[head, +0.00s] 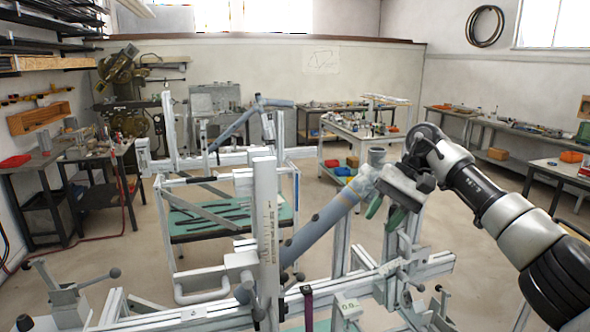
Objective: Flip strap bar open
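The frame jig (370,265) of pale metal rails and posts fills the foreground. A thick grey-blue tube (325,222) slopes up to the right across it, ending in a short upright collar (377,157). My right gripper (385,212) is at the tube's upper end, over the right-hand post (398,240). Its two green-tipped fingers point down and stand apart. Nothing is clearly held between them; I cannot tell whether they touch the jig. The strap bar cannot be told apart with certainty; the gripper covers part of the holder there. My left gripper is not in view.
A tall pale post (266,225) stands in front of the tube. Lever clamps sit at the lower left (62,297) and lower right (440,300). A second frame (225,185) stands behind, over a green-topped table. Open floor (465,225) shows to the right under my arm.

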